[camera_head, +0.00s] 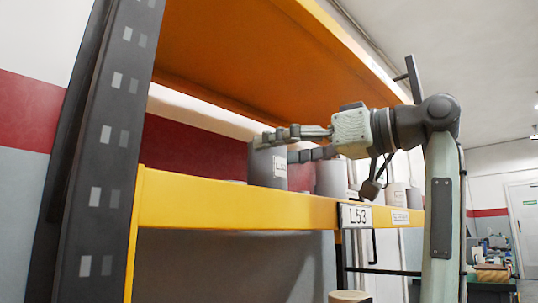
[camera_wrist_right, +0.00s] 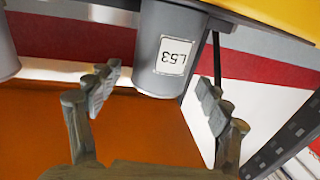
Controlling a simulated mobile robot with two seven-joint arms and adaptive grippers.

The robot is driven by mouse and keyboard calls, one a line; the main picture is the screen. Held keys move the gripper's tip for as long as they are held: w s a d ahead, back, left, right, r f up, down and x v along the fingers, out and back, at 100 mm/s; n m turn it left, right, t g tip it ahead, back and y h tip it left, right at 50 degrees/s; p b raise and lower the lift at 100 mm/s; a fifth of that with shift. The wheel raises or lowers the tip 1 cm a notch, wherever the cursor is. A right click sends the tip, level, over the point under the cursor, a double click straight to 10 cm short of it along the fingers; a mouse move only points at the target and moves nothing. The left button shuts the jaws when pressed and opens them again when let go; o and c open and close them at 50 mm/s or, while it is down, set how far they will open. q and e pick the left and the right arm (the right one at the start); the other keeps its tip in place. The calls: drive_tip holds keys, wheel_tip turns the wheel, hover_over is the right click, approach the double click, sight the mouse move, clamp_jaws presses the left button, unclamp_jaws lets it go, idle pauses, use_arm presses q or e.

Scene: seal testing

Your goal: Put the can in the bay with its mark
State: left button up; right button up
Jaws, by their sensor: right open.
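A grey can (camera_head: 268,168) with a white label stands upright on the yellow-fronted shelf, near the left post. In the right wrist view the can (camera_wrist_right: 148,75) appears upside down, and its label reads L53. My right gripper (camera_head: 278,147) is open at the can's upper right, one finger overlapping its top edge. In the right wrist view the can lies between the spread fingers of the gripper (camera_wrist_right: 158,80), with a gap showing on each side. A plate marked L53 (camera_head: 356,216) is on the shelf's front beam. My left gripper is out of view.
The dark post (camera_head: 105,150) closes the left side. An orange panel (camera_head: 260,50) lies overhead. The yellow beam (camera_head: 230,205) runs along the front.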

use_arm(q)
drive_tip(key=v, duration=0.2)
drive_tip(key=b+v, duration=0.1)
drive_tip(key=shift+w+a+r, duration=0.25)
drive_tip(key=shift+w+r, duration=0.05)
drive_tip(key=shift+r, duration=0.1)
use_arm(e)
drive_tip(key=v, duration=0.9)
